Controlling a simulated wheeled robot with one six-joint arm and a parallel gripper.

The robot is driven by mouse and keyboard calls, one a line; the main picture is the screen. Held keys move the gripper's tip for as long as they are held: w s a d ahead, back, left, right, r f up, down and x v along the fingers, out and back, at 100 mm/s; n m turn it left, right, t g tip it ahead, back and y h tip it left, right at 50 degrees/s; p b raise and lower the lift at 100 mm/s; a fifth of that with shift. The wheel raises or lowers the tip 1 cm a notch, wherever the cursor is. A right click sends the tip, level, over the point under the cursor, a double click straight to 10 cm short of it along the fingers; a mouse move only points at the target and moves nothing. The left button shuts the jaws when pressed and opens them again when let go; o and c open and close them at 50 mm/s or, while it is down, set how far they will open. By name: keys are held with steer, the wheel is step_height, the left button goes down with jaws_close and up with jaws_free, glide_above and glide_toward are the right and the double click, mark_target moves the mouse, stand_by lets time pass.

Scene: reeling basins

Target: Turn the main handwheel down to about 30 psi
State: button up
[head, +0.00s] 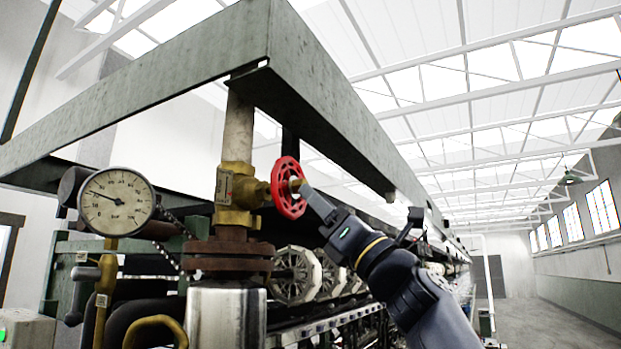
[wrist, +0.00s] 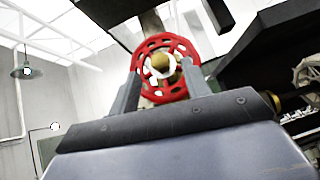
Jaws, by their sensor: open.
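The red handwheel (head: 283,190) sits on the side of a brass valve (head: 239,189), below a steel pipe. It has a spoked, perforated rim and a brass hub. My gripper (head: 303,188) is right at the wheel's face. In the wrist view the handwheel (wrist: 168,41) is face-on, and the open fingers of my gripper (wrist: 160,78) stand at its left and right edges. I cannot tell whether they touch the rim. A round white pressure gauge (head: 117,201) is left of the valve. Its dark needle points left and slightly up; the numbers are too small to read surely.
A green steel frame beam (head: 130,110) runs overhead, close above the valve and my arm. A rusty flange (head: 228,262) is below the valve. Pale reels (head: 294,276) line the machine behind. The floor at the right (head: 560,318) is clear.

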mark_target(296, 187)
steer(key=shift+p+x, duration=0.6)
steer(key=shift+x, duration=1.05)
steer(key=shift+c, duration=0.4)
steer(key=c, duration=0.9)
steer(key=shift+n, duration=0.4)
